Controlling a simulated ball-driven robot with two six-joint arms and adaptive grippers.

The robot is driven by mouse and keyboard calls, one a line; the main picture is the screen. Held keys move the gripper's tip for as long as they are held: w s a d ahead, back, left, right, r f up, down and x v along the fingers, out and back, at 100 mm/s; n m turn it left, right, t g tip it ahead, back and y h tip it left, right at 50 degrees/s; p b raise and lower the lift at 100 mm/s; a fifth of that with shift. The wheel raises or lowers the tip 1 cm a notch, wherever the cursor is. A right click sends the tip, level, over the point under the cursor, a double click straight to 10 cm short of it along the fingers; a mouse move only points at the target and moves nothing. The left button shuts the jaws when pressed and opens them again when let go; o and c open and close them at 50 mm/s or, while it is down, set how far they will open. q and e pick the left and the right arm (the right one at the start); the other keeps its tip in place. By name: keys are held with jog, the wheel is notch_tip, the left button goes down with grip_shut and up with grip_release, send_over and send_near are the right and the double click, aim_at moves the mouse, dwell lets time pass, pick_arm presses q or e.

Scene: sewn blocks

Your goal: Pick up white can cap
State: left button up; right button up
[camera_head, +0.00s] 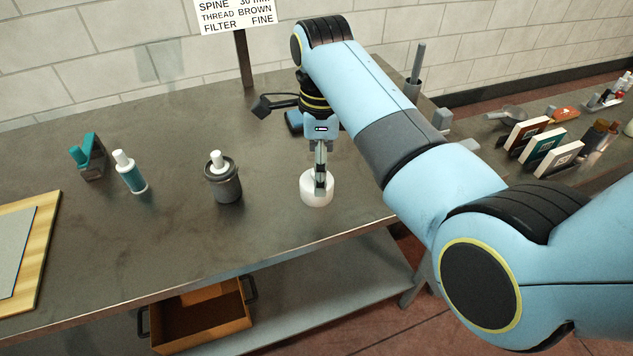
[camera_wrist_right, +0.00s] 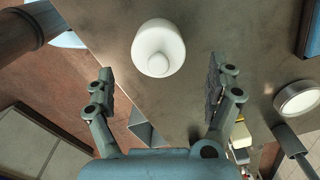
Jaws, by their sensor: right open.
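The white can cap (camera_head: 316,194) sits on the metal table near its front edge. It is round and squat in the head view. In the right wrist view it shows as a white round piece with a smaller raised middle (camera_wrist_right: 158,48). My right gripper (camera_head: 320,180) points down just over the cap in the head view and overlaps part of it. In the right wrist view its two fingers (camera_wrist_right: 160,90) are spread wide, with the cap between their lines and beyond the tips. Nothing is held. My left gripper is not in view.
A dark pot with a white-topped piece (camera_head: 223,182), a teal bottle (camera_head: 132,175) and a teal holder (camera_head: 89,157) stand to the left. A wooden board (camera_head: 47,235) lies at far left. A sign (camera_head: 235,14) stands behind. An orange box (camera_head: 203,322) is below the table.

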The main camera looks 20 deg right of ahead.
jog(key=f, duration=0.4)
jog(key=shift+w+a+f, duration=0.1)
jog(key=shift+a+f, duration=0.15)
jog(key=shift+a, duration=0.1)
jog(key=c, duration=1)
